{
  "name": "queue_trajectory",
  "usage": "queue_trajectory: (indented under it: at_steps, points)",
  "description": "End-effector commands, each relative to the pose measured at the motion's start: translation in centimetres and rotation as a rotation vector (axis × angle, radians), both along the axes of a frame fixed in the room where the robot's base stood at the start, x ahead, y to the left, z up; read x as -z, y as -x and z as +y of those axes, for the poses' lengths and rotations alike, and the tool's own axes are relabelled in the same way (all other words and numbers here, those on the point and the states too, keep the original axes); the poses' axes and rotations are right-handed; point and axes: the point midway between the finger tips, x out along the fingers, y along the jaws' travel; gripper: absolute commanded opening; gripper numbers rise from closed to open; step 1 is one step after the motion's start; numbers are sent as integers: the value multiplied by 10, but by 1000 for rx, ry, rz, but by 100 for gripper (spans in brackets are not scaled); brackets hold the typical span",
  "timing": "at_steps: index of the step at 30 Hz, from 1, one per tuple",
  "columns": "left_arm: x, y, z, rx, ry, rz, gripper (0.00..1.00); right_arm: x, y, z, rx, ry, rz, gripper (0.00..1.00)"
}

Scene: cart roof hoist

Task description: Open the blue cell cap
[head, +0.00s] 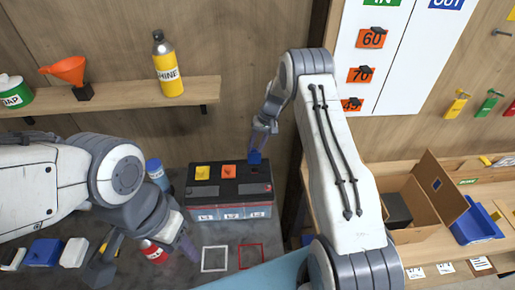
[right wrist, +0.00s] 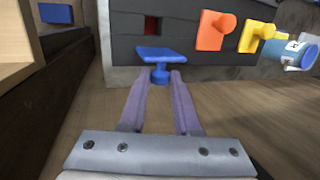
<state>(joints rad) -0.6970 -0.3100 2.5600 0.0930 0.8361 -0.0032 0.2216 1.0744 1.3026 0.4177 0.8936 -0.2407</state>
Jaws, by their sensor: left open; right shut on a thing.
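The blue cell cap (head: 255,157) is held between the fingertips of my right gripper (head: 258,150), just above the back right of the dark battery (head: 230,197). In the right wrist view the blue cap (right wrist: 161,56) is gripped by its stem, apart from the battery, and an open reddish hole (right wrist: 152,25) shows in the battery top. The yellow cap (head: 202,172) and orange cap (head: 228,171) sit in the battery top. My left gripper (head: 147,255) is open, low at the left of the battery.
A red can (head: 153,252) stands near my left gripper, and a blue can (head: 155,170) stands left of the battery. White (head: 215,258) and red (head: 251,256) outlined squares on the bench are empty. A shelf (head: 120,97) with a yellow bottle (head: 167,65) is above.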

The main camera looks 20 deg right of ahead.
Motion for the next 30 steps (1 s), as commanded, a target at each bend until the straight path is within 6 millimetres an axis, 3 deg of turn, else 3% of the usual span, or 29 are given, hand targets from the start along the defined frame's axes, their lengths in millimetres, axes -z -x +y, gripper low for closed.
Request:
queue_trajectory:
  at_steps: [21, 30]
  points:
    - [74, 0, 0, -5, 0, 0, 50, 19, -20, -5, 2, -80, 271, 0]
    - [83, 0, 0, -4, 0, 0, 50, 14, -18, -6, 3, -85, 309, 0]
